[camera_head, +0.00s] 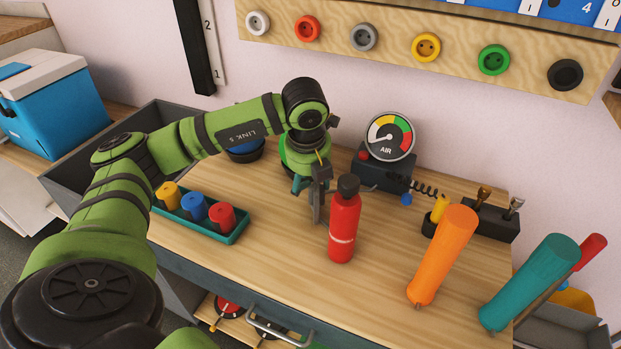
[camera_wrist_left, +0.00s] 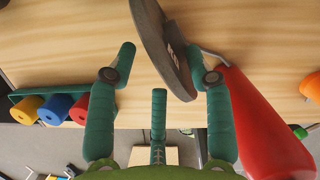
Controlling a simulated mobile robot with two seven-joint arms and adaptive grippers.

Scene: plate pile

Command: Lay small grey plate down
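The small grey plate (camera_wrist_left: 162,45) shows nearly edge-on in the left wrist view, between the fingers of my left gripper (camera_wrist_left: 161,62). Pale marks show on its face. The right-hand finger is close to or against the plate; a clear gap separates the left-hand finger from it. The fingers are spread. In the head view my left gripper (camera_head: 309,186) points down over the wooden table, and the plate (camera_head: 317,204) is a narrow, upright grey strip at its fingers. I cannot tell whether its lower edge touches the table. My right gripper is out of view.
A red bottle (camera_head: 343,228) stands close right of the plate. A teal tray (camera_head: 200,223) with coloured knobs lies left. An air gauge (camera_head: 390,136) is behind; orange (camera_head: 442,255) and teal (camera_head: 530,282) handles stand right. Bare tabletop (camera_head: 285,262) shows in front.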

